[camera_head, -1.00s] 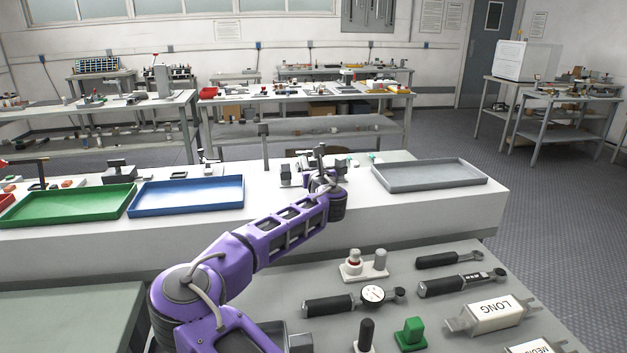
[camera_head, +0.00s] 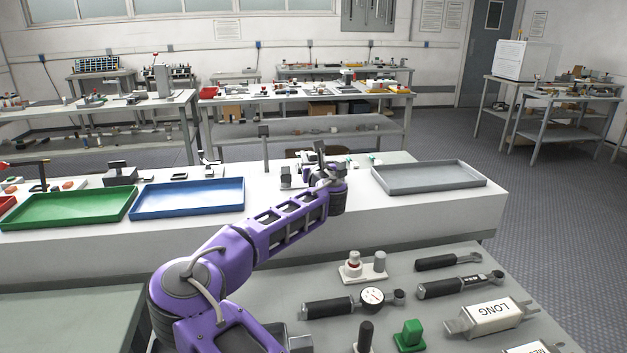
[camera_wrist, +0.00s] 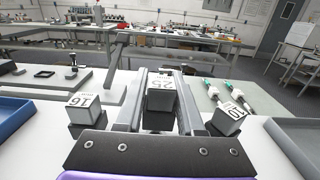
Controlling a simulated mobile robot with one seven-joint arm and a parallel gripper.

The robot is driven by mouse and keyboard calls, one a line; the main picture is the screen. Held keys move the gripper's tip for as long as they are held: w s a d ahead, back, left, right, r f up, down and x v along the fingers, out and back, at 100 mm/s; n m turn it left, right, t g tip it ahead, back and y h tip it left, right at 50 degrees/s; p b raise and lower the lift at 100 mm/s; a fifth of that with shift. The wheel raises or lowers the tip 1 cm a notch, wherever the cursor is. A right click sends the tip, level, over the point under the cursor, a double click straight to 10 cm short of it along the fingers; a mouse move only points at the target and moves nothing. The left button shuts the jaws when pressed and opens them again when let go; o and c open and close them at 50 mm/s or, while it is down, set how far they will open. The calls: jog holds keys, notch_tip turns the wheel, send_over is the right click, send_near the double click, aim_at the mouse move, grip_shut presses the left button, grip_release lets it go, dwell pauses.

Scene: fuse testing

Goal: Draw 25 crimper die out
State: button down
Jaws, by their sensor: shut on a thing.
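The 25 crimper die (camera_wrist: 160,97), a small grey block with a white top face marked 25, is between the two fingers of my gripper (camera_wrist: 160,110) in the wrist view. The fingers are shut on its sides. Its lower part is dark, and I cannot tell how far it stands clear of what is beneath it. In the head view my gripper (camera_head: 320,158) is over the back of the white bench, and the die is too small and covered to make out. A die marked 16 (camera_wrist: 84,108) stands to the left, and another numbered die (camera_wrist: 230,120) to the right.
A blue tray (camera_head: 187,212) and a green tray (camera_head: 50,222) lie left on the bench, a grey tray (camera_head: 430,190) right. A thin upright post (camera_head: 265,150) stands left of my gripper. Green-tipped tools (camera_wrist: 215,92) lie behind the right die.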

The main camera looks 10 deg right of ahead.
jog(key=shift+r+p, duration=0.5)
jog(key=shift+r, duration=0.75)
